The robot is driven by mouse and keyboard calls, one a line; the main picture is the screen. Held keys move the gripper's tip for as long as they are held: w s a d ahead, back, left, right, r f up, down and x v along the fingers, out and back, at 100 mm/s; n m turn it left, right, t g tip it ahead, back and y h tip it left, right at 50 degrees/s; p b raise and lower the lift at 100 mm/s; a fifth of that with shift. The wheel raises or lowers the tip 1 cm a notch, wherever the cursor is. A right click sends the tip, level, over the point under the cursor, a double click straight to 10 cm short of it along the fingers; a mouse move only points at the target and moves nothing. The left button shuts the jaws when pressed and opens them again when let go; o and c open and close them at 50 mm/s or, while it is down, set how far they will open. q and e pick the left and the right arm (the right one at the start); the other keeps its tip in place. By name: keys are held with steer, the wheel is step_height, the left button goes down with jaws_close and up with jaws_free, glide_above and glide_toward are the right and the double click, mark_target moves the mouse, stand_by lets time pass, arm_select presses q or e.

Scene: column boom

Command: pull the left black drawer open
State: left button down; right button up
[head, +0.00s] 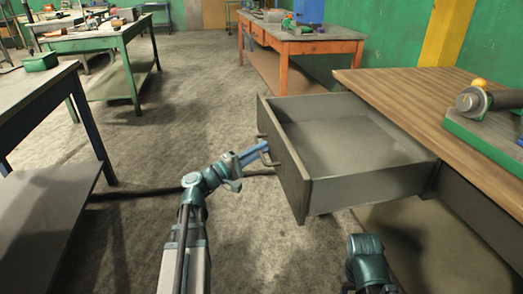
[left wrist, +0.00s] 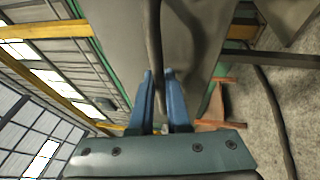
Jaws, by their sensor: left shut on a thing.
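The dark grey-black drawer (head: 291,178) stands pulled out from under the wooden-topped workbench (head: 400,84), on its left side. Its inside looks empty. My left gripper (head: 262,151) reaches the drawer front from the left and is shut on the drawer's handle (head: 263,137). In the left wrist view, the blue fingers of my left gripper (left wrist: 159,75) lie on both sides of the dark handle bar (left wrist: 153,35), with the drawer front (left wrist: 190,45) behind it. Part of my right arm shows at the bottom of the head view, but its gripper is not visible.
A green base with a metal tool (head: 480,115) stands on the workbench. An orange table (head: 310,45) stands behind the drawer, and a green table (head: 100,40) farther left. A dark bench (head: 35,100) is at the left edge. The floor left of the drawer is mostly clear.

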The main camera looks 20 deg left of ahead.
arm_select(q)
steer(key=c, duration=0.9)
jaws_free()
steer(key=b+v, duration=0.2)
steer(key=v, duration=1.2)
